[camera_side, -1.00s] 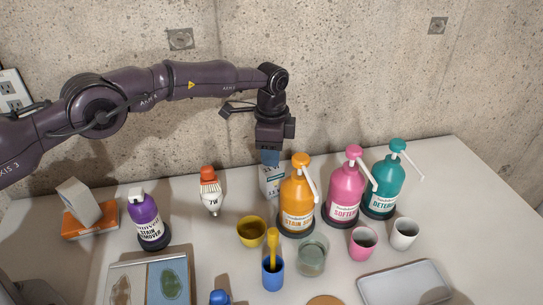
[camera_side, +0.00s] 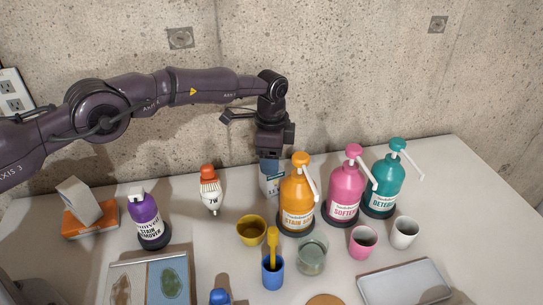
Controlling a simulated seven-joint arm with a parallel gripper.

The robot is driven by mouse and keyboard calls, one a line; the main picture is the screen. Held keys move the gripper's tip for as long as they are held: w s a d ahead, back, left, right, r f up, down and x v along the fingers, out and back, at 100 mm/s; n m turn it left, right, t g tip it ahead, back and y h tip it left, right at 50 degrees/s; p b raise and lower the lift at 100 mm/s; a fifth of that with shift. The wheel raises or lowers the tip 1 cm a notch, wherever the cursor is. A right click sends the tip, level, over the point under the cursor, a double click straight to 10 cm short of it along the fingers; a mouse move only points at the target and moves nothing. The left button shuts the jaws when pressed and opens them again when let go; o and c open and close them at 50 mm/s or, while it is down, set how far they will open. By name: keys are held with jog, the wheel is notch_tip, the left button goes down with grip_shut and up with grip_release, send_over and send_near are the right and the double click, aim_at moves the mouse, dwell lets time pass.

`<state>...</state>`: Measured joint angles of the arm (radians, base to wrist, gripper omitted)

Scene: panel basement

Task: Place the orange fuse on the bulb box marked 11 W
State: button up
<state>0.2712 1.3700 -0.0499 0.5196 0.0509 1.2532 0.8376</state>
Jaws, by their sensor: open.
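The bulb box (camera_side: 273,187) is white and blue and stands at the back of the table, partly behind the orange pump bottle. Part of its printed marking shows, but it is too small to read surely. My gripper (camera_side: 270,168) points down right at the top of this box, its bluish fingertips overlapping the box's upper part in the picture. It is open; whether it touches the box I cannot tell. I cannot make out a separate orange fuse between or below the fingers. An orange-red piece (camera_side: 208,173) tops the white bulb marked 7W (camera_side: 211,200), left of my gripper.
Orange (camera_side: 297,200), pink (camera_side: 345,195) and teal (camera_side: 384,190) pump bottles stand close on the right. A purple bottle (camera_side: 147,222) is at the left. A yellow bowl (camera_side: 251,230), blue cup (camera_side: 272,278) and glass (camera_side: 311,258) stand in front. The concrete wall is behind.

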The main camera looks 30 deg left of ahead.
notch_tip(320, 180, up, 12)
dwell(0.4)
jog(key=shift+r, duration=0.1)
jog(key=s+a+r+n+t, duration=0.1)
jog(key=s+a+r+n, duration=0.2)
jog(key=r, duration=0.4)
jog(key=s+a+r+n+t, duration=0.1)
jog(key=s+a+r, duration=0.2)
jog(key=s+r, duration=0.25)
jog(key=s+a+r+n+t, duration=0.1)
jog(key=s+a+r+n, duration=0.1)
jog(key=s+a+r, duration=0.35)
jog(key=s+a+f+n+t, duration=0.1)
jog(key=s+a+n, duration=0.1)
jog(key=s, duration=0.9)
jog(key=s+a+f+n+t, duration=0.1)
jog(key=s+n, duration=0.4)
jog(key=s, duration=0.7)
jog(key=shift+s+a+f+t, duration=0.15)
jog(key=shift+a+f+t, duration=0.15)
jog(key=shift+a+f, duration=0.65)
